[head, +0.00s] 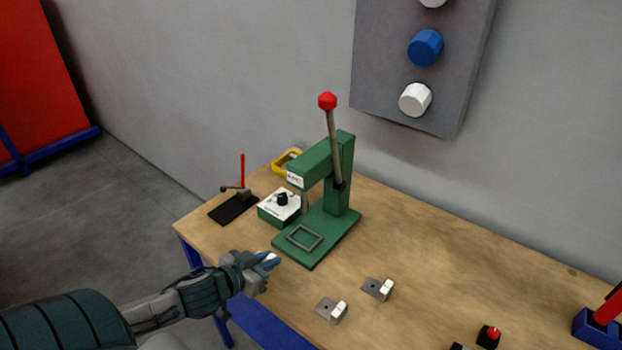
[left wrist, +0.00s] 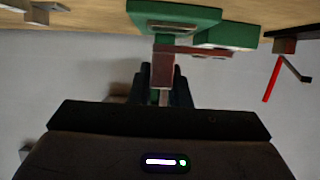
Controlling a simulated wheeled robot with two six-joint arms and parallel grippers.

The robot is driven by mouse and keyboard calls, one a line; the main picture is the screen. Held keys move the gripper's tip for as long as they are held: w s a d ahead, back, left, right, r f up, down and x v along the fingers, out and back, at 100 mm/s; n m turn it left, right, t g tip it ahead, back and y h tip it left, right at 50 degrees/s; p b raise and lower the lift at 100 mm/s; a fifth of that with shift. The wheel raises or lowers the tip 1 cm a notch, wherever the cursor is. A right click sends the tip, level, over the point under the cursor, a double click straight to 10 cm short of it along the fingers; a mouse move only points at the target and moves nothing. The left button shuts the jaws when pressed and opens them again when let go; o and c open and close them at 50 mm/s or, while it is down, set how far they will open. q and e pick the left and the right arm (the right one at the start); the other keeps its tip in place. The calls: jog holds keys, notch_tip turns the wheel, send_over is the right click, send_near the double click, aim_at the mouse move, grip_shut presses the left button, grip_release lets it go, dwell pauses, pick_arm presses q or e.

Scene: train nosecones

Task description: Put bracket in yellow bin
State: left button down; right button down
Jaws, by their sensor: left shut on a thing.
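My left gripper (head: 270,260) is in front of the table's left front edge, near the green press. It is shut on a small piece, the bracket, which shows as a dark reddish plate (left wrist: 163,72) between the fingers in the left wrist view. Only a pale tip of it shows in the head view. Two more grey brackets with pale blocks, a nearer one (head: 331,310) and a farther one (head: 378,289), lie on the table to the right. The yellow bin (head: 286,162) stands behind the press, partly hidden by it. My right gripper is not in view.
The green press (head: 345,190) with a red-knobbed lever stands between my gripper and the bin. A green and white control box (head: 279,206) and a black-based clamp with a red handle (head: 234,207) stand left of it.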

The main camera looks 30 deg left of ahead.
pick_arm(q)
jog(key=shift+w+d+f+n+y+b, duration=0.1)
jog(key=shift+w+d+n+y+b, duration=0.2)
jog(key=shift+w+b, duration=0.1)
jog(key=w+d+r+b, duration=0.25)
jog(key=w+d, duration=0.25)
jog(key=d, duration=0.4)
jog(key=w+d+r+b, duration=0.2)
jog(key=w+d+r, duration=0.1)
jog(key=w+d, duration=0.4)
jog(key=s+a+f+p, duration=0.1)
jog(key=s+a, duration=0.2)
jog(key=a, duration=0.2)
jog(key=s+a+f+p, duration=0.2)
jog(key=s+a, duration=0.2)
jog(key=a, duration=0.1)
jog(key=s+a+f+p, duration=0.1)
jog(key=s+a+f, duration=0.1)
jog(key=s+a, duration=0.2)
jog(key=shift+s+a+f+p, duration=0.1)
jog(key=shift+s+a+p, duration=0.1)
jog(key=shift+a, duration=0.3)
jog(key=shift+s+a+f+p, duration=0.1)
jog(key=shift+a+p, duration=0.05)
jog(key=shift+a, duration=0.3)
jog(key=shift+s+a+p, duration=0.3)
jog(key=shift+s+a, duration=0.05)
jog(key=shift+s, duration=0.35)
jog(key=shift+w, duration=0.1)
